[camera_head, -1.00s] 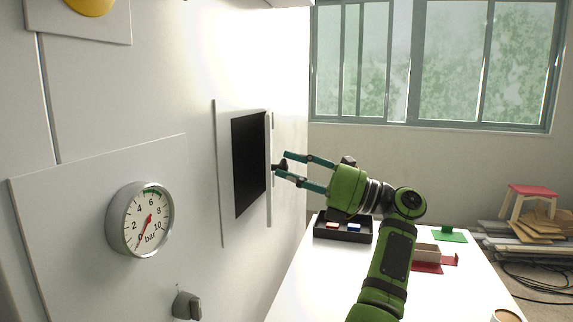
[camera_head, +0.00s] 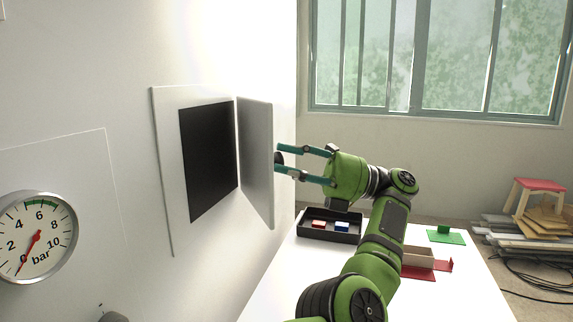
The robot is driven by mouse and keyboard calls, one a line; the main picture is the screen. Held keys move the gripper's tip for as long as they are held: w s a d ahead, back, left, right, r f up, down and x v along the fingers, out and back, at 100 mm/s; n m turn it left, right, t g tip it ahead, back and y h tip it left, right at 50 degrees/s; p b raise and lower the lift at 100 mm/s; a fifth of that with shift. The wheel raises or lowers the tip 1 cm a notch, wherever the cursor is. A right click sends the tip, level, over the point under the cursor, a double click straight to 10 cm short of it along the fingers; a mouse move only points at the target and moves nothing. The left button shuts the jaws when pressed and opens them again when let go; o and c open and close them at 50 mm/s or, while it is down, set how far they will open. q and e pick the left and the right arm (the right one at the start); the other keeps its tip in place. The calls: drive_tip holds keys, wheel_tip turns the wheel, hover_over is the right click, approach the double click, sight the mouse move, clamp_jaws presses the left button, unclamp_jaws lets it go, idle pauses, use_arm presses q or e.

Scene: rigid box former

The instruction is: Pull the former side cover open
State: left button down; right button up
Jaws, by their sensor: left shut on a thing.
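The side cover (camera_head: 256,150) is a light grey panel hinged beside a dark square opening (camera_head: 208,160) in the white machine wall. It stands swung out from the wall, and the opening shows black and uncovered. My left gripper (camera_head: 279,160) is at the cover's right-hand face, its two teal fingers shut on a small dark part there, which looks like the cover's handle. Most of that part is hidden behind the fingers. My right gripper is not in view.
A pressure gauge (camera_head: 37,237) is on the wall at the left. Below my arm, a white table (camera_head: 275,285) carries a black tray (camera_head: 330,235) with red and blue blocks, a red piece (camera_head: 424,272) and a green piece (camera_head: 445,236). A stool (camera_head: 535,187) and boards stand at the far right.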

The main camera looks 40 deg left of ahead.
use_arm(q)
drive_tip(key=shift+f, duration=0.15)
drive_tip(key=c, duration=0.9)
unclamp_jaws()
